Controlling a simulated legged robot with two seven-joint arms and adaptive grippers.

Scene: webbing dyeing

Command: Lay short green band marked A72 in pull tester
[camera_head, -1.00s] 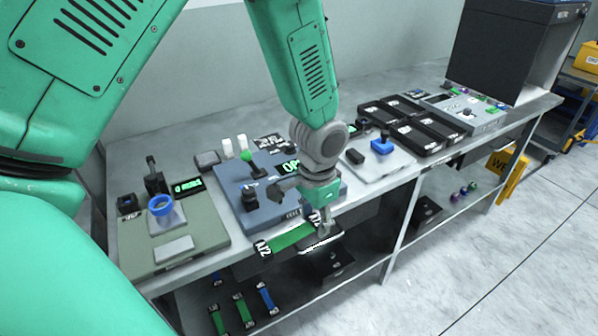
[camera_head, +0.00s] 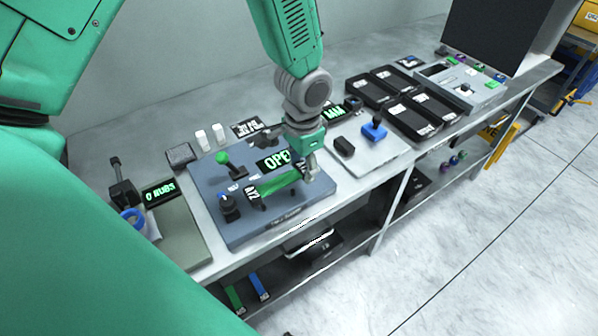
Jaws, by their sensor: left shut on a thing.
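The short green band (camera_head: 277,184) has a dark end tag reading A72 at its left end. My left gripper (camera_head: 309,171) is shut on the band's right end and holds it stretched out to the left. The band is over the blue-grey pull tester (camera_head: 240,232); I cannot tell whether it touches the tester. My right gripper is not in view.
Left of the tester is a green-grey station (camera_head: 185,240) with a blue ring and a "0 RUBS" display. To the right are a light plate with a blue-knobbed device (camera_head: 374,130) and several black trays (camera_head: 413,115). Other bands (camera_head: 259,287) lie on the lower shelf.

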